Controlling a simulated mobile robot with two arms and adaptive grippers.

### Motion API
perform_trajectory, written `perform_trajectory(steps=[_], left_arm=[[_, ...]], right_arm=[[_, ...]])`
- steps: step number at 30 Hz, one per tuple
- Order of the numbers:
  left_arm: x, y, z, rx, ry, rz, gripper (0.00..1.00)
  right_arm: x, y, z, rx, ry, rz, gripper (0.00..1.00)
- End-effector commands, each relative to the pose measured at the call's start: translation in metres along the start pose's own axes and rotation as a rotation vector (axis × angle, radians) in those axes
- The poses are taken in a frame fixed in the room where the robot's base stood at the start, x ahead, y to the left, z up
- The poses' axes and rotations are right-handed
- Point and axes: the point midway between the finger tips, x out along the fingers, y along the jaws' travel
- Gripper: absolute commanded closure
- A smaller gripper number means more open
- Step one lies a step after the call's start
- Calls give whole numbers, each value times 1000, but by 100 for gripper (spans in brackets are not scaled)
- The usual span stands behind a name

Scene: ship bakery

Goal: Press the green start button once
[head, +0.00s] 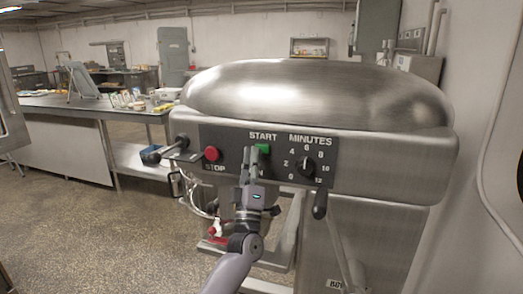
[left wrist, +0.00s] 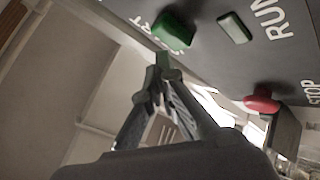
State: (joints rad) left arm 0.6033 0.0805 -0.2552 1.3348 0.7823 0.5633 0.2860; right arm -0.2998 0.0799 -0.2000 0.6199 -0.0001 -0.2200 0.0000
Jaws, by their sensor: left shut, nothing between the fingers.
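The green start button (head: 264,148) sits under the word START on the dark control panel of a steel machine. My left gripper (head: 251,152) is shut and empty, with its fingertips at the left edge of the button in the head view, partly covering it. In the left wrist view the green button (left wrist: 173,32) is just beyond the shut fingertips (left wrist: 161,62). I cannot tell whether the tips touch it. My right gripper is not in view.
A red STOP button (head: 212,154) is left of START, and a black MINUTES dial (head: 306,166) is right of it. A black-knobbed lever (head: 152,157) sticks out at the panel's left.

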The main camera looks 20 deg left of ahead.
Motion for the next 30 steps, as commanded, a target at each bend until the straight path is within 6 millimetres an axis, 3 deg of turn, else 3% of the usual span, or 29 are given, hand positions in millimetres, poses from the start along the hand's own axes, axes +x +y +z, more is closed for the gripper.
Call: perform_trajectory(steps=[30], left_arm=[[6,-4,4,0,0,0,100]], right_arm=[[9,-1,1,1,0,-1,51]])
